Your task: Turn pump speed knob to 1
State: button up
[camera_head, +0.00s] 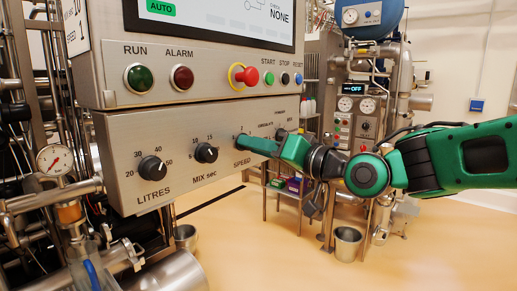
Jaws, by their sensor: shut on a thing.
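The speed knob is on the lower steel panel (190,180), above the word SPEED. My green gripper (243,145) reaches in from the right and covers this knob, so its pointer is hidden. The fingers are shut on it, close against the panel face. A scale digit 2 shows just above the fingers; the other marks there are partly covered. To the left on the same panel are the black MIX sec knob (206,152) and the black LITRES knob (152,168).
Above are the green RUN lamp (139,78), the red ALARM lamp (182,77), a red emergency button (247,76) and small push buttons. A pressure gauge (55,159) and pipes stand at the left. A steel bucket (347,243) stands on the open floor at right.

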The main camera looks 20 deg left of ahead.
jog(key=shift+w+d+f+n, duration=0.1)
jog(key=shift+f+n, duration=0.05)
jog(key=shift+n, duration=1.5)
jog(key=shift+w+d+f+n, duration=0.1)
jog(key=shift+w+n, duration=0.05)
jog(key=shift+n, duration=1.45)
jog(key=shift+w+f+n, duration=0.1)
jog(key=shift+f+n, duration=0.05)
jog(key=shift+n, duration=1.5)
jog(key=o, duration=1.1)
jog(key=shift+c, duration=0.2)
jog(key=v, duration=1)
jog(key=shift+d, duration=0.3)
jog(key=shift+s+f, duration=0.1)
jog(key=shift+f, duration=0.05)
